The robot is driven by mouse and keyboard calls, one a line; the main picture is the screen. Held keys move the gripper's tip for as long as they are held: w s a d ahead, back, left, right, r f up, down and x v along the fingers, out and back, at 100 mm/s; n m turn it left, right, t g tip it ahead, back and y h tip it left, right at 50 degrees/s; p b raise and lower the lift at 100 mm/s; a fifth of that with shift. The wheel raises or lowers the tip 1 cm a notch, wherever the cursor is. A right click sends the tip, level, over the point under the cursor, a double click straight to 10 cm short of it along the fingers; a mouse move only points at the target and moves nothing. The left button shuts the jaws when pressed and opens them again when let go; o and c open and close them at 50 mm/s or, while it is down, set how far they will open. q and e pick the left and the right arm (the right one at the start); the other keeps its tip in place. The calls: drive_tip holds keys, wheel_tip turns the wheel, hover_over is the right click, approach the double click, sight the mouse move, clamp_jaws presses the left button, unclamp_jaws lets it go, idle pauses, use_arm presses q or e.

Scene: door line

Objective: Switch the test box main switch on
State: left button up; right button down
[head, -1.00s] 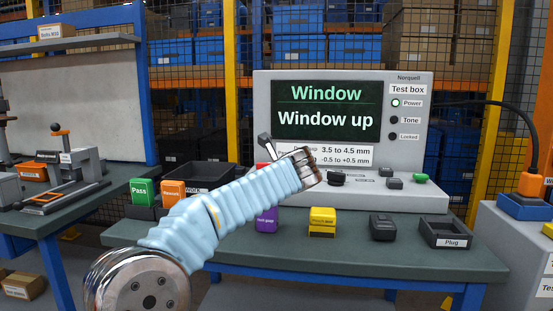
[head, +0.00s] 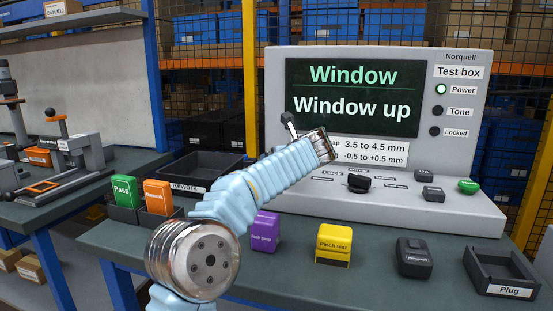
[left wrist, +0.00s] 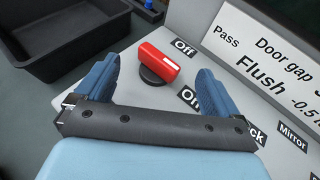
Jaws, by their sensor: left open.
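The test box (head: 390,60) stands at the back of the bench with its screen lit, reading "Window up". Its red main switch (left wrist: 158,62) sits on a dark round base between the labels "Off" (left wrist: 183,47) and "On" (left wrist: 190,98). A white mark shows on its right end; I cannot tell which label it points at. My left gripper (left wrist: 159,68) is open, its two blue fingers on either side of the switch without visibly gripping it. In the head view my left arm hides the switch and the fingers. My right gripper is not in view.
On the sloped panel are a black knob (head: 358,183) and a green button (head: 468,186). Along the bench front stand a purple block (head: 264,232), a yellow block (head: 334,245), a dark block (head: 413,257) and a plug tray (head: 500,270). A black bin (left wrist: 75,40) lies left of the switch.

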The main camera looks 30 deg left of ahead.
use_arm(q)
drive_tip(key=x, duration=0.5)
drive_tip(key=shift+w+a+f+p, duration=0.15)
drive_tip(key=shift+w+a+p, duration=0.05)
drive_tip(key=shift+a+p, duration=0.15)
drive_tip(key=c, duration=1)
